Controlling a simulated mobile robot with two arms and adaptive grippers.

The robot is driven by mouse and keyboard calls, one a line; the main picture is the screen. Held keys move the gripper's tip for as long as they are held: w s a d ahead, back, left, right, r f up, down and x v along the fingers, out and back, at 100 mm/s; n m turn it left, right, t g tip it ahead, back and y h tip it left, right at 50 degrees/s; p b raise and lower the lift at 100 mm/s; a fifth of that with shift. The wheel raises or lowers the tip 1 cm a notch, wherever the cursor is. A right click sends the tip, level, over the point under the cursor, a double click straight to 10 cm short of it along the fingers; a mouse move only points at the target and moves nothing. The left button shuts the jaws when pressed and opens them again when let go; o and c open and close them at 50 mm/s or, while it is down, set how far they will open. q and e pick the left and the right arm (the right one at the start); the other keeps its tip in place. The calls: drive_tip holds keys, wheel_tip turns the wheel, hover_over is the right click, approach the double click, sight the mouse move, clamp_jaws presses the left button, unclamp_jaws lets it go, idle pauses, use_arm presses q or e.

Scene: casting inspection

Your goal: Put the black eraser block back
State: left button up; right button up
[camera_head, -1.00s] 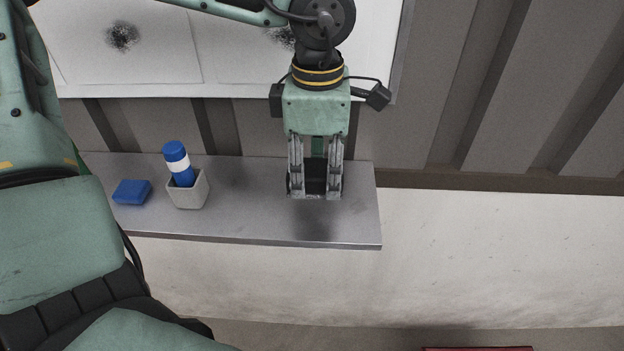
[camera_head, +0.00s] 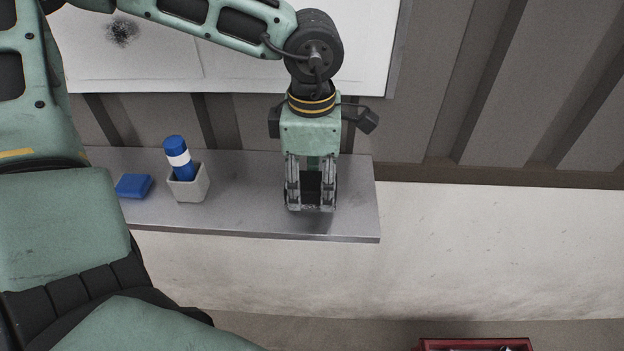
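My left gripper (camera_head: 311,205) points down over the right part of the grey shelf (camera_head: 240,205). Its two fingers are closed on the sides of the black eraser block (camera_head: 311,186), which shows as a dark shape between them. The fingers hide most of the block. The fingertips are low over the shelf, near its front edge; I cannot tell whether the block touches the surface. My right gripper is not in view.
A light grey cup (camera_head: 188,186) holding a blue and white marker (camera_head: 177,158) stands left on the shelf. A blue block (camera_head: 133,186) lies beside it. A whiteboard (camera_head: 230,75) hangs behind. A red container (camera_head: 475,344) shows at the bottom right.

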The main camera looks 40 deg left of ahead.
sight(312, 180)
use_arm(q)
drive_tip(key=shift+o, duration=0.8)
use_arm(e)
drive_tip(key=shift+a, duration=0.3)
use_arm(q)
drive_tip(key=shift+r, duration=0.1)
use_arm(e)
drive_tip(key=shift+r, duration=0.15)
use_arm(q)
drive_tip(key=shift+r, duration=0.2)
wheel_tip(312, 180, up, 12)
drive_tip(key=shift+f, duration=0.15)
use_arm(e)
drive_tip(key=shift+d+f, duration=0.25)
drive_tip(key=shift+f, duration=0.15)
